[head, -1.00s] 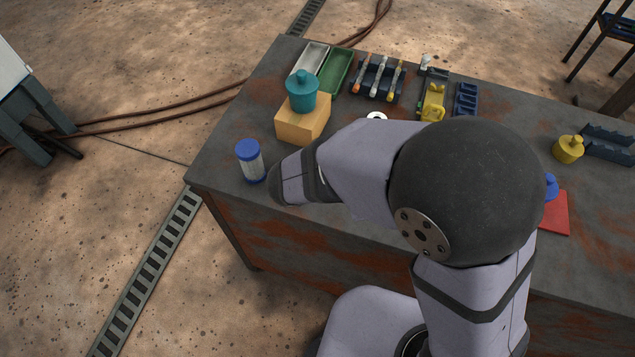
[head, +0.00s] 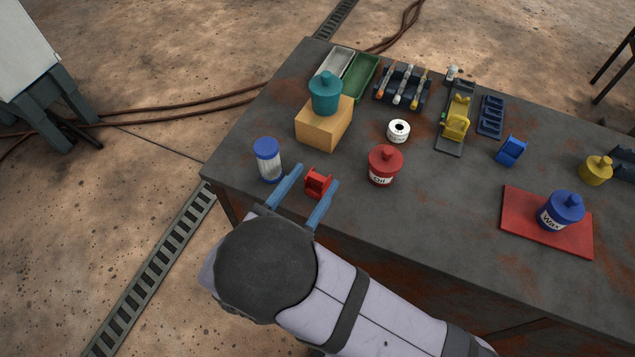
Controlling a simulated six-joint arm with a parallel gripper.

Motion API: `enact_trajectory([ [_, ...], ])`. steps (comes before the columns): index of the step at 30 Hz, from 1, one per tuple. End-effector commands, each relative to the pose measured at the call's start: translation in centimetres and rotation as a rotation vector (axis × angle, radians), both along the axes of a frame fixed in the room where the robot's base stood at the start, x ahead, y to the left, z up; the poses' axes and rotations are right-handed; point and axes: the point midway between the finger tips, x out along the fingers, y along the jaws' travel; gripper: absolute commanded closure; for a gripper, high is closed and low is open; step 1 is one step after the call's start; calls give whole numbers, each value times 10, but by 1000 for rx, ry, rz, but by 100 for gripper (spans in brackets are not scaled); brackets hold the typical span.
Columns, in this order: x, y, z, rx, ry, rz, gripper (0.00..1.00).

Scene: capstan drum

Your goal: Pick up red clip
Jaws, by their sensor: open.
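The red clip (head: 317,183) is a small red block-like piece on the table near its front left edge, in the head view. My gripper (head: 318,178) is open, with its two blue fingers reaching over the table from the front. The clip sits between the fingers, closer to the right one. I cannot tell whether either finger touches it, nor how high the fingers are above the tabletop.
A blue-capped clear jar (head: 268,160) stands close to the left finger. A red Oil pot (head: 384,166) stands to the right of the clip. Behind are a wooden block (head: 322,128) bearing a teal pot (head: 325,93) and a white roll (head: 398,131). A blue clip (head: 511,151) lies farther right.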

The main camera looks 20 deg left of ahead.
Motion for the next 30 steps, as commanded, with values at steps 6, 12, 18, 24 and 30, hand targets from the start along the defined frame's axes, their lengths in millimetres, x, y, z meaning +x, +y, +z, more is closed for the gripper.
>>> enact_trajectory([
  [6, 0, 0, -28, 0, 0, -1, 43],
  [12, 1, 0, -33, 2, 1, -2, 43],
  [18, 14, -2, -31, 1, 0, -5, 43],
  [24, 22, -2, -33, 1, 1, -2, 43],
  [30, 34, -2, -32, 2, 1, -5, 43],
])
